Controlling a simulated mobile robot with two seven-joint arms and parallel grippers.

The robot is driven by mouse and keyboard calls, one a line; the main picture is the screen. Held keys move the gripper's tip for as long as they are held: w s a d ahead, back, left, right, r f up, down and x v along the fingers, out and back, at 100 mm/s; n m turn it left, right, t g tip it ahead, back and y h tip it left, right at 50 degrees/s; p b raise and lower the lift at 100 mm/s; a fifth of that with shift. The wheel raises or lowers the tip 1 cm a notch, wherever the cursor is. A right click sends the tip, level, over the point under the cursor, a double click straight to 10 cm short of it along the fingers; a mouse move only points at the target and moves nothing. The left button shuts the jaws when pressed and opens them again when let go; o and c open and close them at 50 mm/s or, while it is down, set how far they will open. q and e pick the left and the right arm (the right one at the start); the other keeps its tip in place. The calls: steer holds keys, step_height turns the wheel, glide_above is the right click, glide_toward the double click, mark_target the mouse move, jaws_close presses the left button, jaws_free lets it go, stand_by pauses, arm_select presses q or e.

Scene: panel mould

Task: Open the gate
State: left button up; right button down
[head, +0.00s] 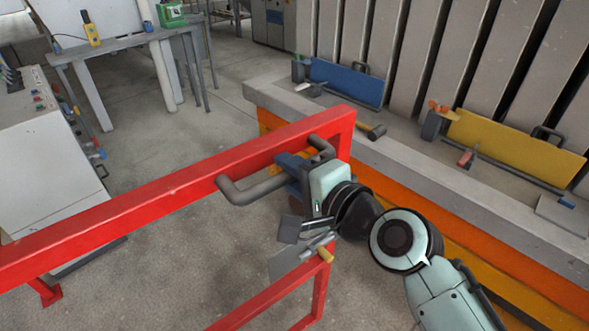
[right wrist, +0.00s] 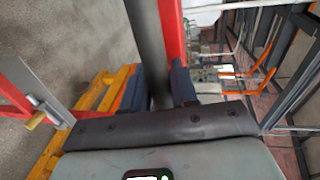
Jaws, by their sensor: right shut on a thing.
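The gate (head: 150,187) is a red metal frame. Its top bar runs from the left edge to a corner near the middle of the head view. A grey bent tube handle (head: 258,191) is fixed to it near that corner. My right gripper (head: 294,168) is shut on the handle. In the right wrist view, the dark blue fingers of the gripper (right wrist: 157,92) sit on both sides of the grey handle tube (right wrist: 146,40), with the red gate (right wrist: 173,30) just beside it. My wrist hides part of the gate's end. My left gripper is not in view.
A red post (head: 320,290) with a metal latch plate and brass-coloured pin (head: 325,254) stands near my right wrist. A long grey-topped orange bench (head: 420,177) with tools runs along the right. A white cabinet (head: 45,170) stands left. Concrete floor beyond the gate is clear.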

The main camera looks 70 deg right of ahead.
stand_by(0.3)
steer(key=c, duration=1)
jaws_free()
steer(key=shift+s, duration=0.1)
steer(key=v, duration=1.3)
steer(key=shift+s, duration=0.1)
steer(key=shift+a, duration=0.1)
